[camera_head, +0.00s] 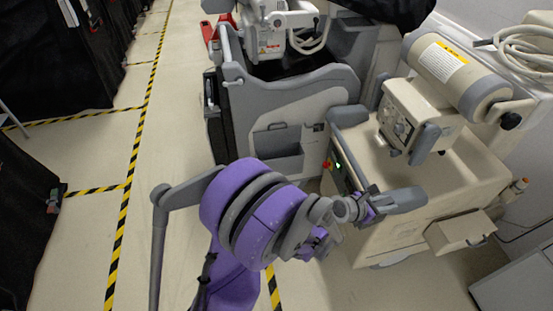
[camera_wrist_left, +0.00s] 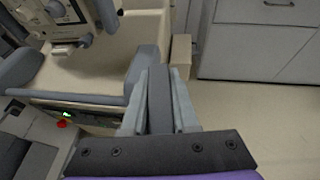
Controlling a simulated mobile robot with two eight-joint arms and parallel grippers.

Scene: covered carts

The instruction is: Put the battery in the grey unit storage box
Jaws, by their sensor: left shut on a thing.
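My left gripper (camera_head: 368,207) reaches over the front of the beige cart in the head view. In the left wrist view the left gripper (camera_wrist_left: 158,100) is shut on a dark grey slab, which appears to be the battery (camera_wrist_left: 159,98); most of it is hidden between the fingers. The grey unit (camera_head: 290,95) stands behind and left of the gripper. A recessed grey storage box (camera_head: 279,168) shows low on its front, apart from the gripper. My right gripper is not in view.
A coiled cable (camera_head: 524,45) and a cylinder (camera_head: 452,72) sit on top. Free floor (camera_head: 170,130) lies left.

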